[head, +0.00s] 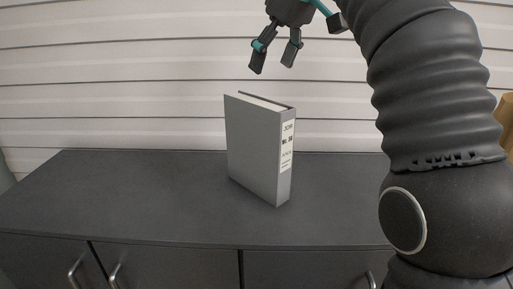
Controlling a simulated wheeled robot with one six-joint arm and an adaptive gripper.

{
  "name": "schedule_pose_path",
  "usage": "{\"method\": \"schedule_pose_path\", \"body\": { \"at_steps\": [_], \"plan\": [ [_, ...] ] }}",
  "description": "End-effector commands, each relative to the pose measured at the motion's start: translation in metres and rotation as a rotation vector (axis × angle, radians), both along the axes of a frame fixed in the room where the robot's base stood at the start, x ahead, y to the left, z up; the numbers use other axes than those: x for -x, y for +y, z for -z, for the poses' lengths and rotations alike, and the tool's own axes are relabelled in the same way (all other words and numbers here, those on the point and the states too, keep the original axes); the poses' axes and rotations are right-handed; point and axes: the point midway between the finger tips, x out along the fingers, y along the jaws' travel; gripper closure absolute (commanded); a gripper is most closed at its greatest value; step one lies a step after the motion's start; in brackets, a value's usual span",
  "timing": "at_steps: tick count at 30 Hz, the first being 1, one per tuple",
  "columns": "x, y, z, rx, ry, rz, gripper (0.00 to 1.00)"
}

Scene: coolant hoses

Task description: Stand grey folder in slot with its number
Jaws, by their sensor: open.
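A grey folder (253,150) stands upright on the dark cabinet top in the head view. Its spine faces front right and carries a white label (287,146) with print too small to read surely. My gripper (272,68) is above and slightly behind or over the folder, fingers pointing down, open and empty. There is a gap between the fingertips and the folder's top edge. No numbered slot shows in this view.
The dark cabinet (120,198) has doors with metal handles (114,276) along its front. Its top is clear left of the folder. A white slatted wall (120,80) stands behind. My arm covers the right side. A brown object (507,115) shows partly at the right edge.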

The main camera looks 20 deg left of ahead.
Motion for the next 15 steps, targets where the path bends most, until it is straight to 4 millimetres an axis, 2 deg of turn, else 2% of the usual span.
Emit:
{"method": "schedule_pose_path", "body": {
  "at_steps": [5,10,15],
  "plan": [
    [-0.003,0.007,0.021,0.001,0.002,0.001,0.24],
    [-0.009,0.017,0.054,0.001,0.002,0.001,0.24],
    [-0.013,0.024,0.070,0.001,0.000,0.001,0.24]
  ]
}}
